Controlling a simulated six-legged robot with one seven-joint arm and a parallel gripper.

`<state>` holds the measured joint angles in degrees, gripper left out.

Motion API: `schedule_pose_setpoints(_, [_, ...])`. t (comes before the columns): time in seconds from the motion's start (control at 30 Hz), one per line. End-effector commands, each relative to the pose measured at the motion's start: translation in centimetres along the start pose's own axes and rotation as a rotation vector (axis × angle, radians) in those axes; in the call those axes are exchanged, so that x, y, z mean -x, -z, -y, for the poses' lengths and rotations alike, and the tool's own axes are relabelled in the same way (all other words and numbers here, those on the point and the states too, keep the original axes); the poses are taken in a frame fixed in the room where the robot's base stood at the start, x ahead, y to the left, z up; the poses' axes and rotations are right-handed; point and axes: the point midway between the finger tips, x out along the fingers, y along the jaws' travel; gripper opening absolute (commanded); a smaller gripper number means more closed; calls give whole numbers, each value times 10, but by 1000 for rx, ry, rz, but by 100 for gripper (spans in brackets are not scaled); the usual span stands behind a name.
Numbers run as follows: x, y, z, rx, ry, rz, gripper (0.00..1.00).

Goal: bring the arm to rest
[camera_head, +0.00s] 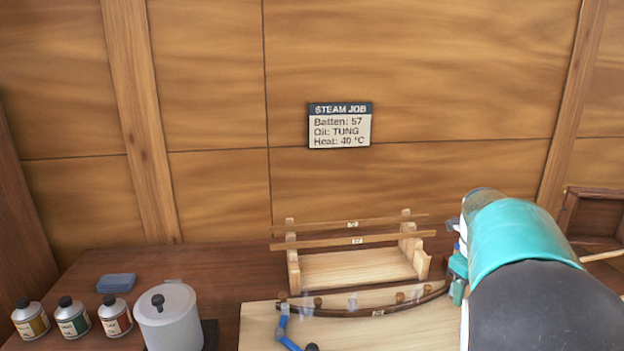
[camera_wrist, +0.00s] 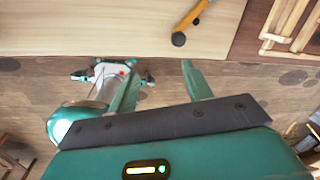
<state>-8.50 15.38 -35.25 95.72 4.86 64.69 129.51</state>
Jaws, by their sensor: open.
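My arm (camera_head: 520,235) reaches in from the lower right in the head view and hides most of my gripper there. In the wrist view my gripper (camera_wrist: 160,86) is open, its two teal fingers apart with nothing between them. It points over the edge of a pale board (camera_wrist: 80,28), with the floor below. In the head view a dark curved batten (camera_head: 350,311) lies along several pegs on the pale board (camera_head: 258,335). A blue clamp (camera_head: 283,322) is at its left end; its right end runs close to my arm.
A wooden rack (camera_head: 350,265) holds straight battens behind the board. A lidded pot (camera_head: 168,318), several bottles (camera_head: 72,318) and a blue block (camera_head: 116,283) stand at the left. A wooden box (camera_head: 590,215) is at the right.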

Motion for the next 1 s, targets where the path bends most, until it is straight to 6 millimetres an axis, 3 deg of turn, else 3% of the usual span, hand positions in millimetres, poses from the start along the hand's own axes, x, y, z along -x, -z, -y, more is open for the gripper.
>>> schedule_pose_setpoints(0.27, [40,24,-81,722,5,179,50])
schedule_pose_setpoints(0.53, [69,56,-164,1461,165,277,50])
schedule_pose_setpoints(0.8, [77,98,-240,2188,423,212,50])
schedule_pose_setpoints(1.0, [70,121,-272,2560,565,82,50])
